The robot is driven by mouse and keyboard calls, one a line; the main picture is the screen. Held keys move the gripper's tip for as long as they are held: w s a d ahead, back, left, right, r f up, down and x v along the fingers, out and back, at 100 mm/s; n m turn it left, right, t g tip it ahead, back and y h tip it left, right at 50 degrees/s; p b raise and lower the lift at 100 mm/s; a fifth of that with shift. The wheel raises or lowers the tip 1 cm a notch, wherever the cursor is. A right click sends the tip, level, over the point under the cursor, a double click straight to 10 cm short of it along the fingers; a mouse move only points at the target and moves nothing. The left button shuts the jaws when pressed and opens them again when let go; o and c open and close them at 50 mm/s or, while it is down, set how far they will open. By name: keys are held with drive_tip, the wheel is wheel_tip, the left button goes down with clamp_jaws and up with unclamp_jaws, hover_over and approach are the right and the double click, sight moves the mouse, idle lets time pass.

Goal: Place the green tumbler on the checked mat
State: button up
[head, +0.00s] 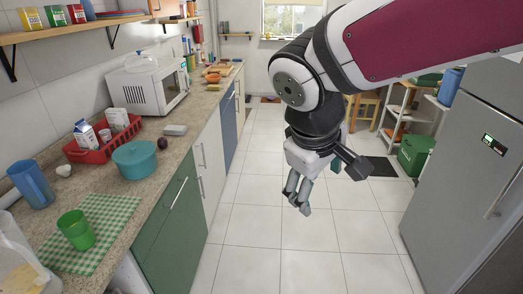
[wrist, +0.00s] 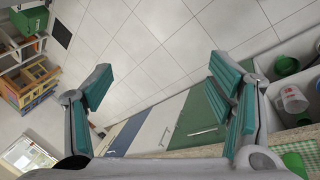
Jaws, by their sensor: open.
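The green tumbler (head: 77,230) stands upright on the green-and-white checked mat (head: 112,210), toward the mat's left part, on the counter at the lower left of the head view. In the wrist view the tumbler (wrist: 294,164) and mat (wrist: 312,150) show at the lower right corner, partly cut off. My gripper (head: 300,192) hangs over the floor aisle, well to the right of the counter and apart from the tumbler. In the wrist view my gripper (wrist: 165,90) has its fingers wide apart with nothing between them.
Near the mat are a blue pitcher (head: 32,184), a teal pot (head: 135,159), and a red basket (head: 103,148) with cartons. A white microwave (head: 150,88) stands further back. A fridge (head: 465,165) is at the right. The tiled floor between is clear.

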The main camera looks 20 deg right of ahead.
drive_tip(key=s+a+r+m+t+y, duration=0.2)
drive_tip(key=s+a+r+m+y, duration=0.1)
drive_tip(key=s, duration=0.5)
drive_tip(key=shift+s+r+m+y, duration=0.15)
drive_tip(key=shift+r+m+y, duration=0.25)
drive_tip(key=shift+m, duration=0.4)
drive_tip(key=shift+a, duration=0.1)
